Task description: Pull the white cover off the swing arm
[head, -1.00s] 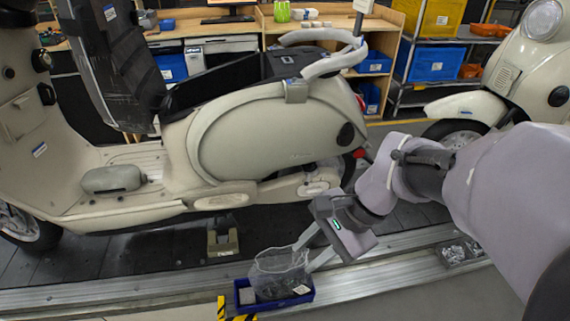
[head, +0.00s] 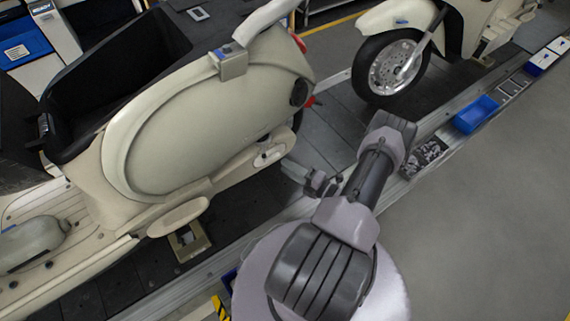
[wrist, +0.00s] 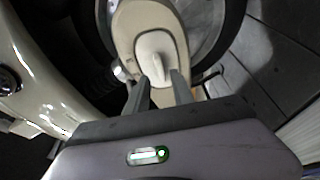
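The white cover (wrist: 158,58) is a small rounded plate with a raised ridge, seated on the end of the cream swing arm (wrist: 145,18) in the wrist view. In the head view the cover (head: 268,155) shows small at the scooter's rear lower side. My gripper (wrist: 158,78) is open, with its two fingers apart and pointing at the cover. The ridge lies in line with the gap between the fingertips. I cannot tell whether the fingers touch the cover. In the head view my gripper (head: 288,168) is just right of the swing arm.
The cream scooter body (head: 190,125) rises left of my gripper. The rear wheel (wrist: 205,30) lies behind the swing arm. A second scooter's front wheel (head: 395,68) stands at the upper right. A blue bin (head: 475,115) and a parts tray (head: 423,155) lie along the conveyor edge. The grey floor at right is clear.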

